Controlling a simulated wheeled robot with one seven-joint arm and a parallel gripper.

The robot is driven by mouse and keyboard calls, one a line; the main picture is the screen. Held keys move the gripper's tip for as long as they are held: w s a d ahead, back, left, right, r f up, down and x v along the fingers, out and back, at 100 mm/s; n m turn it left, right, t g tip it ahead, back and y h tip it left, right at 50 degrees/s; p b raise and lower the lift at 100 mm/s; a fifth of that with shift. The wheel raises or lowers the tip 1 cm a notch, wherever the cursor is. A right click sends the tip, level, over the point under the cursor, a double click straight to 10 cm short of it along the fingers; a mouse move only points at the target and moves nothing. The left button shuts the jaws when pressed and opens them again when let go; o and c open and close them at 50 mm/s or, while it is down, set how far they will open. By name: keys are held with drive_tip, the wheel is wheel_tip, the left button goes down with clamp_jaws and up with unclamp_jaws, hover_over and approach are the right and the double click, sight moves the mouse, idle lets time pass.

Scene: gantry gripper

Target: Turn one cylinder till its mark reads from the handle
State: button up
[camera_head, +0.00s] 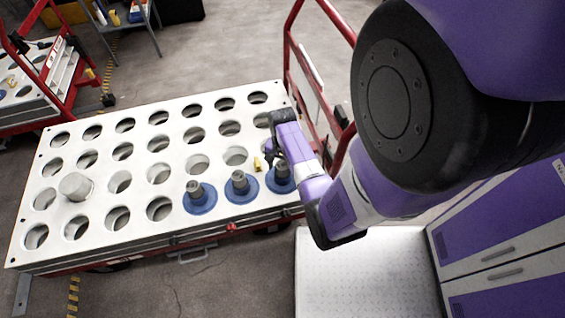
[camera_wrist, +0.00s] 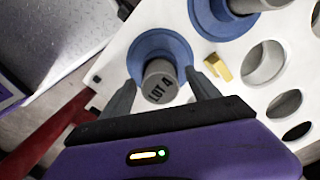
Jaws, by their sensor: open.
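Three grey cylinders with blue round flanges stand in the front row of a white holed tray (camera_head: 100,192): the left one (camera_head: 196,192), the middle one (camera_head: 239,183) and the right one (camera_head: 281,181), partly hidden by my arm. In the wrist view, one cylinder (camera_wrist: 160,82) in its blue flange (camera_wrist: 148,45) has dark "LOT 4" lettering on its top, slanting up to the right. My gripper (camera_wrist: 161,92) is open, one finger on each side of this cylinder; contact cannot be told. My gripper (camera_head: 270,160) is over the tray's right end. A red handle frame (camera_head: 291,40) rises beyond that end.
A small yellow piece (camera_wrist: 218,66) lies on the tray close to my right finger; it also shows in the head view (camera_head: 257,163). A pale plain cylinder (camera_head: 75,186) sits at the tray's left. Many holes are empty. Another red cart (camera_head: 60,80) stands at upper left.

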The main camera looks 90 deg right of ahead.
clamp_jaws()
idle(0.4)
drive_tip(key=shift+r+p, duration=0.1)
drive_tip(key=shift+p, duration=0.25)
idle(0.4)
drive_tip(key=shift+r+m+p, duration=0.1)
drive_tip(key=shift+m+p, duration=0.5)
drive_tip(key=shift+m, duration=0.9)
